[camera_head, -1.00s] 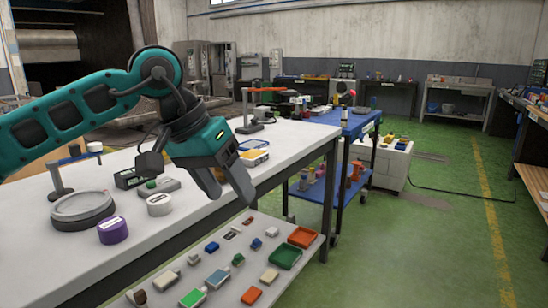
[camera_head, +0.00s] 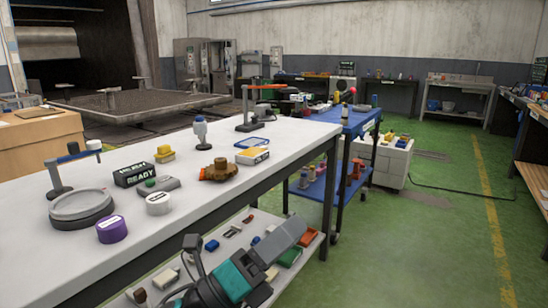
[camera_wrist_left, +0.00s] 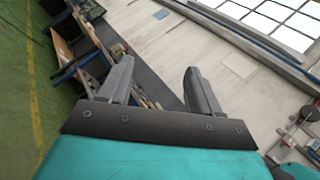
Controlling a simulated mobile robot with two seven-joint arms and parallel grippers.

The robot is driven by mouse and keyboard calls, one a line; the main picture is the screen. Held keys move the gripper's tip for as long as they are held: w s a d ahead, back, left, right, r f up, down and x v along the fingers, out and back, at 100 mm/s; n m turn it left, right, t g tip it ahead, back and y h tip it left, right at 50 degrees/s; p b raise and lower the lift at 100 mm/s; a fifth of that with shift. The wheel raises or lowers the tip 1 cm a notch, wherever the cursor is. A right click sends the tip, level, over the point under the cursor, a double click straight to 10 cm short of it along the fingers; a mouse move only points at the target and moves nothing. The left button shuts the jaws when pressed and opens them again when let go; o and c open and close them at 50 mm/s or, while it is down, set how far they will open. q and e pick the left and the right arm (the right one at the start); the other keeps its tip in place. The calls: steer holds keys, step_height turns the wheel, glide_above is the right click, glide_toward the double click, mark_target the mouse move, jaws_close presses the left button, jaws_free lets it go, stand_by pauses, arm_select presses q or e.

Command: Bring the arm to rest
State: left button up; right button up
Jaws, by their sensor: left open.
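My left gripper (camera_head: 283,240) is low in the head view, in front of the white table's (camera_head: 215,209) near edge and over the lower shelf. In the left wrist view its two grey fingers (camera_wrist_left: 158,88) stand apart with nothing between them. The wrist view looks out at the wall, windows and green floor, tilted on its side. The right gripper is in neither view.
On the table are a grey turntable (camera_head: 82,208), a purple jar (camera_head: 112,229), a white jar (camera_head: 159,204), a black READY box (camera_head: 132,175) and a brown fitting (camera_head: 218,171). A blue cart (camera_head: 345,122) stands beyond. Green floor (camera_head: 420,240) is open at right.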

arm_select(q)
steer(key=a+f+n+t+y, duration=0.3)
steer(key=a+f+n+y, duration=0.35)
steer(key=n, duration=0.55)
steer(key=a+f+n+t+y, duration=0.25)
steer(key=f+n+y, duration=0.45)
steer(key=f+n, duration=0.35)
steer(key=s+a+f+n+g+y, duration=0.2)
steer(key=s+a+f+n+g, duration=0.15)
steer(key=s+f+n, duration=0.3)
steer(key=s+a+f+n+g+y, duration=0.2)
steer(key=s+a+f+n+g, duration=0.15)
steer(key=s+f+n, duration=0.35)
steer(key=a+r+m+p, duration=0.1)
steer(key=a+r+p, duration=0.2)
steer(key=p, duration=0.9)
step_height(320, 180, up, 4)
steer(key=shift+s+a+f+y, duration=0.2)
steer(key=shift+s+f+y, duration=0.1)
steer(key=shift+y, duration=0.15)
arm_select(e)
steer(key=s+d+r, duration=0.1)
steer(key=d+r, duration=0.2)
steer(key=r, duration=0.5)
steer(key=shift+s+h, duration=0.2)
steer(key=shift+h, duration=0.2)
arm_select(q)
steer(key=shift+t, duration=0.25)
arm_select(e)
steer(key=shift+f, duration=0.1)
